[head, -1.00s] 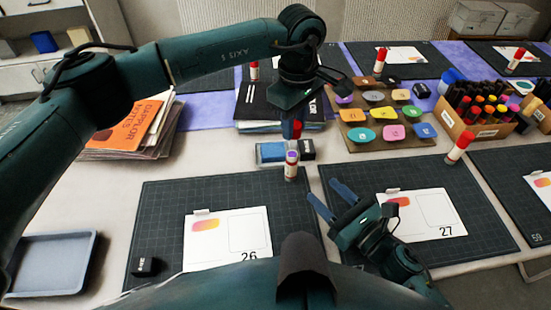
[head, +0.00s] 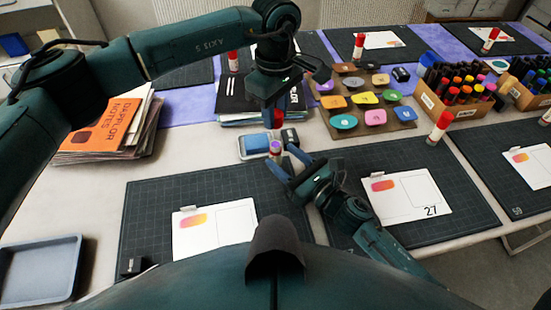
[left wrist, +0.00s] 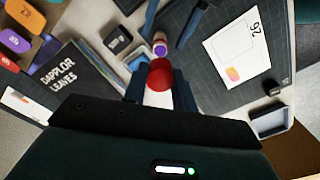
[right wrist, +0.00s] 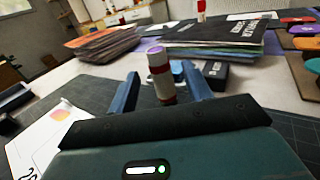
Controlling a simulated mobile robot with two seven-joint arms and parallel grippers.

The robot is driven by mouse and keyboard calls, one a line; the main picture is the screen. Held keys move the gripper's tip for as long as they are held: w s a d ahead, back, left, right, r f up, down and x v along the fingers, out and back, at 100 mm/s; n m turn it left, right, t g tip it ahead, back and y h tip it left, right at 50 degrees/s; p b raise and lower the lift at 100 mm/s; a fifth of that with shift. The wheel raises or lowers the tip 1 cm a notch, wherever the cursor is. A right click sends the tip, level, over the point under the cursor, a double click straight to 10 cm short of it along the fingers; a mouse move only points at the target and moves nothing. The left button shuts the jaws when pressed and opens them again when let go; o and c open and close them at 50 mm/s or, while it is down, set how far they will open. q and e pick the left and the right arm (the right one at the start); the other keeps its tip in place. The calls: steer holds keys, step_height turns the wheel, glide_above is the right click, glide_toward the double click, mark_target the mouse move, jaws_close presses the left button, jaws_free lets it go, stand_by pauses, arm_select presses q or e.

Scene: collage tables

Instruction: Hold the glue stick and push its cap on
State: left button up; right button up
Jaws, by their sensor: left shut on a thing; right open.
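The glue stick (head: 275,147) stands upright on the table behind the mat, with a white body, a red band low down and a purple top. It also shows in the left wrist view (left wrist: 160,48) and right wrist view (right wrist: 159,72). My right gripper (head: 279,156) is open, its two blue fingers on either side of the stick, with visible gaps. My left gripper (head: 280,110) is shut on the red cap (head: 278,119), held above the stick and apart from it. The cap is large between the fingers in the left wrist view (left wrist: 160,75); its lower end is partly hidden.
A blue-grey box (head: 253,147) and a black block (head: 291,136) stand close to the stick. Behind are dark books (head: 240,104) and a board of coloured pieces (head: 393,124). A tray (head: 40,268) lies at left.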

mark_target(280, 155)
steer(key=shift+x, duration=1.9)
jaws_close()
